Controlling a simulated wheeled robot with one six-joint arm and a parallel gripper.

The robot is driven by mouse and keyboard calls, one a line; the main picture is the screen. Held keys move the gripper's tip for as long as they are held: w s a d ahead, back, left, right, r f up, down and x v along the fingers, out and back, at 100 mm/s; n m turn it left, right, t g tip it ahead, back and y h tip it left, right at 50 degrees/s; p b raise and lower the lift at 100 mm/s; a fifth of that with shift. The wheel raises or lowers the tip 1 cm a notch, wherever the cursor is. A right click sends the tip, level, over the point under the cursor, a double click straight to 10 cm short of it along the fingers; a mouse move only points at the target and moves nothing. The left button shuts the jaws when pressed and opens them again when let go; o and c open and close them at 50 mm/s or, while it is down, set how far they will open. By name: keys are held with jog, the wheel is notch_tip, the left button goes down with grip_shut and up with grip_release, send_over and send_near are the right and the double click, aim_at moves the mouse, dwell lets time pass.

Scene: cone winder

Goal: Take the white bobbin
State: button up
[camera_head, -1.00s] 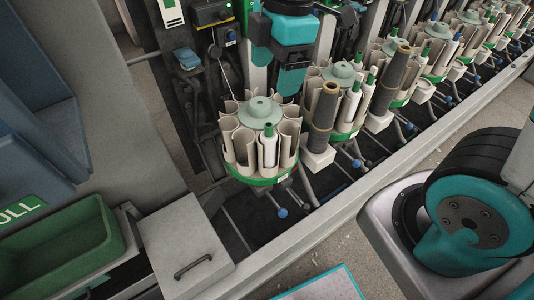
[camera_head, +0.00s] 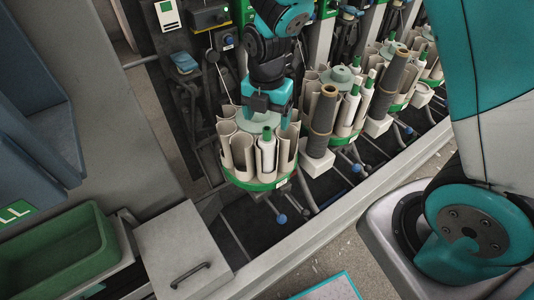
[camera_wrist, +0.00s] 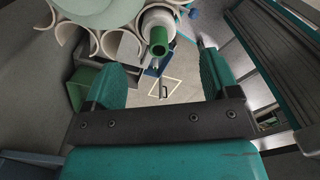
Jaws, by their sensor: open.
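The white bobbin (camera_head: 267,155) with a green tip stands upright in a front pocket of the nearest round magazine (camera_head: 240,178), which has beige pockets and a green base rim. My gripper (camera_head: 267,112) is open and empty just above and behind the green tip. In the wrist view the green tip of the white bobbin (camera_wrist: 158,20) shows ahead of the space between the two teal fingers of my gripper (camera_wrist: 161,68). The fingers are apart and I see no hold on the bobbin.
More magazines with bobbins line the machine to the right. A green bin (camera_head: 60,253) and a grey box with a handle (camera_head: 183,250) are at lower left. A long grey rail (camera_head: 330,220) runs in front.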

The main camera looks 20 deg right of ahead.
aim_at(267, 128)
jog(key=shift+f+p, duration=0.55)
jog(key=shift+f, duration=2.65)
jog(key=c, duration=0.9)
